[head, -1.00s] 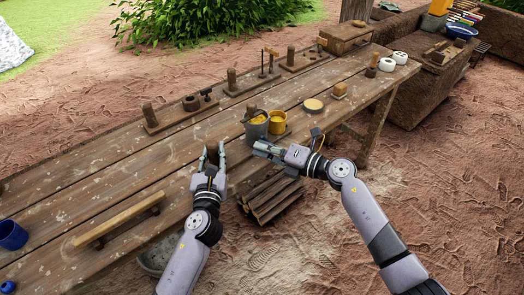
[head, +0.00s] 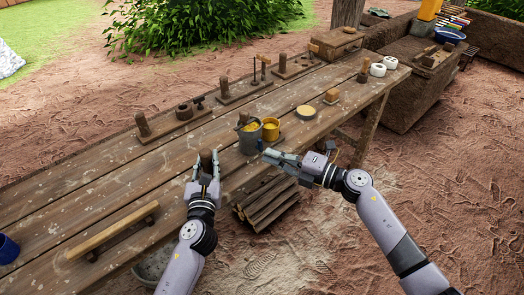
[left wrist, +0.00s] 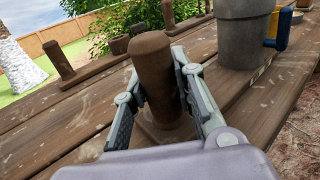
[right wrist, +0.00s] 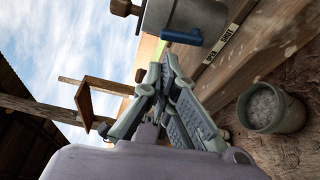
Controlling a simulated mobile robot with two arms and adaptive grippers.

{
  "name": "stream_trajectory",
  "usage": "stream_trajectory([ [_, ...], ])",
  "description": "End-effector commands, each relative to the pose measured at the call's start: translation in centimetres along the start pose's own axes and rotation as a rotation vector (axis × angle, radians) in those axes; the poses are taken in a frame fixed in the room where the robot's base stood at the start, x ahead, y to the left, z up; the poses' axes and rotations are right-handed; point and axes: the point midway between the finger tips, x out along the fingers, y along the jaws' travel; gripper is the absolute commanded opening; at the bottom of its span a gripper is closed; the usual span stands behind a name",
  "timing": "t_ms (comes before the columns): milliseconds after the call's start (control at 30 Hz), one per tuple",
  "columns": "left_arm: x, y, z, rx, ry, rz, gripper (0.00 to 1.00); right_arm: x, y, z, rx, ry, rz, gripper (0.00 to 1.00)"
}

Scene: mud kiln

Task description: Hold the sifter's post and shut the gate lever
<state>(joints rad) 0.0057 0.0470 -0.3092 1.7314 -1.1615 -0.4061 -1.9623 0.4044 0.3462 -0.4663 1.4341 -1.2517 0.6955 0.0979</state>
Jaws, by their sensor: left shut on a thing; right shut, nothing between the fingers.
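The sifter's brown wooden post (left wrist: 152,65) stands at the bench's front edge; its top also shows in the head view (head: 206,157). My left gripper (head: 203,170) is shut around the post. The sifter's grey drum (head: 250,139) is to the right of the post. The blue gate lever (right wrist: 183,38) sticks out below the drum in the right wrist view, near a white label with lettering (right wrist: 230,43). My right gripper (head: 267,155) is shut and empty in front of the drum, apart from the lever. The lever is hard to make out in the head view.
A grey bucket (right wrist: 268,108) sits below the bench, with stacked firewood (head: 265,203) nearby. A wooden rail (head: 113,229) lies along the front left of the bench. Peg blocks line the back edge.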

Motion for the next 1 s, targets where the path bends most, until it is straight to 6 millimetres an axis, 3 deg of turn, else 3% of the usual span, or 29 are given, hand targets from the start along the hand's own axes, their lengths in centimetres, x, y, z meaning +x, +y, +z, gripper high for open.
stream_trajectory([
  [100,0.0,0.0,-0.1,0.0,0.001,0.001,0.0,-2.5,0.0,0.0,0.0,0.0,-0.003,0.0],
  [333,0.0,0.0,-0.1,0.0,0.001,0.0,0.0,-5.2,0.1,0.0,0.001,0.0,0.0,0.0],
  [767,0.0,0.0,0.0,0.0,0.001,0.0,0.0,-5.6,0.3,0.0,0.0,0.001,0.002,0.0],
  [1000,0.0,0.0,0.0,0.0,0.001,0.0,0.0,-5.7,2.3,0.1,-0.003,0.002,0.001,0.0],
])
